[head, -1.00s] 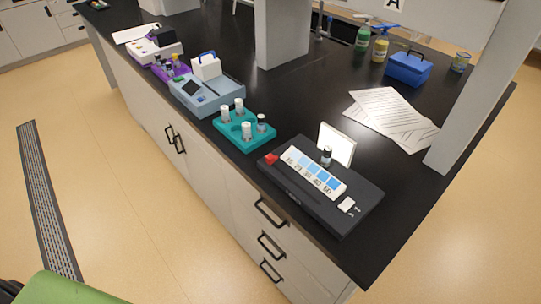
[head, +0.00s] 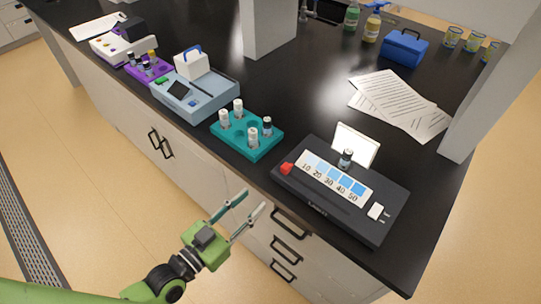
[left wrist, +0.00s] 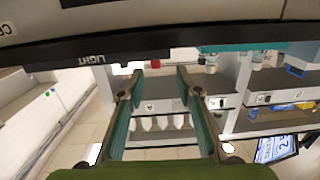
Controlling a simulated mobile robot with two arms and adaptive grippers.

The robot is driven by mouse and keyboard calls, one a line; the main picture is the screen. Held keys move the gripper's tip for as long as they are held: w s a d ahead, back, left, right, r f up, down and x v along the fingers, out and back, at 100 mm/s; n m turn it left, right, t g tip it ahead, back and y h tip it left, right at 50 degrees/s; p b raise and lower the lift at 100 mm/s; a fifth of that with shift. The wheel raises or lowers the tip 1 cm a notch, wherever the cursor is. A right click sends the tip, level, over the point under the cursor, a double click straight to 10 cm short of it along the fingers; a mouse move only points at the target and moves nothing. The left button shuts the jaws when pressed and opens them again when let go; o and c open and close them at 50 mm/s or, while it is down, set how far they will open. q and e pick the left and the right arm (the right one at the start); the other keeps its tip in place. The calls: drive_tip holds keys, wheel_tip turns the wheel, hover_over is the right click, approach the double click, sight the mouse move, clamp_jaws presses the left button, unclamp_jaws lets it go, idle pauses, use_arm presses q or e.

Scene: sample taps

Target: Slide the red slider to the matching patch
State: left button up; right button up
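The red slider (head: 287,168) sits at the left end of a black comparator box (head: 322,213) on the bench, beside the patch marked 10. The strip of blue patches (head: 334,179) runs from pale at 10 to deeper blue at 50. A dark-capped vial (head: 346,158) stands behind the strip before a lit white panel (head: 356,143). My left gripper (head: 254,210) is open and empty, in front of the bench edge and left of the box. In the left wrist view its fingers (left wrist: 153,83) are apart below the dark box edge marked LIGHT (left wrist: 100,52). My right gripper is not in view.
A teal rack (head: 262,148) with several vials stands left of the box. A blue-grey meter (head: 214,101) is beyond it. Papers (head: 397,106) lie behind the box. A grey post (head: 477,95) rises at the right. A white switch (head: 376,211) is on the box's right end.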

sight(283, 169)
use_arm(q)
drive_tip(key=shift+h, duration=0.3)
drive_tip(key=r+p+x, duration=0.1)
drive_tip(key=x, duration=0.3)
drive_tip(key=r+x, duration=0.1)
drive_tip(key=x, duration=0.4)
drive_tip(key=r+p+x, duration=0.1)
drive_tip(key=x, duration=0.3)
drive_tip(key=shift+d+r+p, duration=0.1)
drive_tip(key=shift+d+p, duration=0.25)
drive_tip(key=shift+d, duration=0.1)
drive_tip(key=shift+w, duration=0.1)
clamp_jaws()
drive_tip(key=shift+d, duration=0.15)
